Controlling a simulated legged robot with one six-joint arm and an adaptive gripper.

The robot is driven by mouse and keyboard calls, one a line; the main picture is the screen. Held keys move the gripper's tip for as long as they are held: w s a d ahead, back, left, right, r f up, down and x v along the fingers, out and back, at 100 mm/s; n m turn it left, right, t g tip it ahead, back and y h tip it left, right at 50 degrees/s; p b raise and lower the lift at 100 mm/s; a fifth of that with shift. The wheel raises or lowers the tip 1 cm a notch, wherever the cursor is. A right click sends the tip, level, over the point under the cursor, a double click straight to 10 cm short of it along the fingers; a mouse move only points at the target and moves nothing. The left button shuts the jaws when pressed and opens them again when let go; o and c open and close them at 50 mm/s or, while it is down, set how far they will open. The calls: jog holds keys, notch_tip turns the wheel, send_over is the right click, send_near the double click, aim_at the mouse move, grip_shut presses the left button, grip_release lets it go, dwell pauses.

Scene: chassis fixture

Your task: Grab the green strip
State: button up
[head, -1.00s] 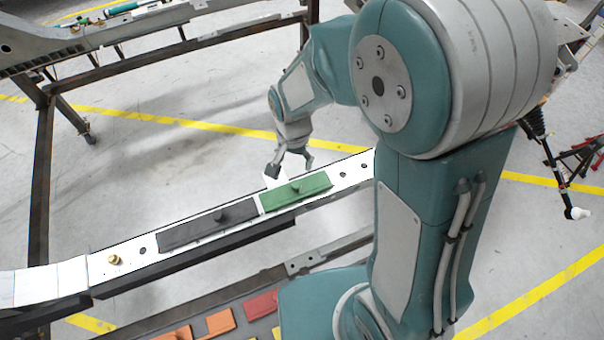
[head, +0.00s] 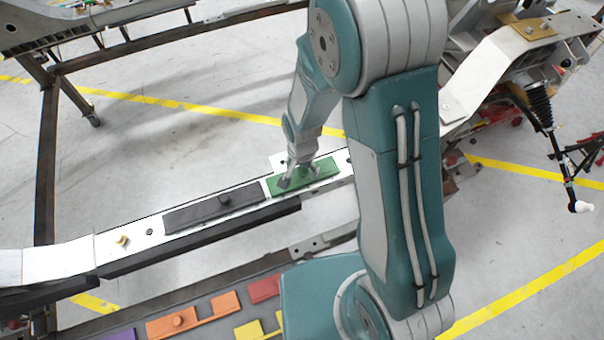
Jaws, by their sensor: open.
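The green strip (head: 323,178) lies flat on the white rail, at the right end of a dark grey strip. My gripper (head: 299,176) is open and points down at the green strip. Its fingers overlap the strip in the view, one near its left part and one near its middle. The fingers and wrist hide part of the strip, including its knob. I cannot tell whether the fingers touch it.
The dark grey strip (head: 212,210) with a knob lies left of the green one on the rail (head: 137,239). A brass peg (head: 122,241) stands farther left. Orange (head: 172,322), red (head: 264,288) and yellow (head: 249,330) pieces lie on a lower surface in front.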

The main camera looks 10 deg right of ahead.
jog(key=shift+d, duration=0.15)
grip_shut()
jog(key=shift+r, duration=0.1)
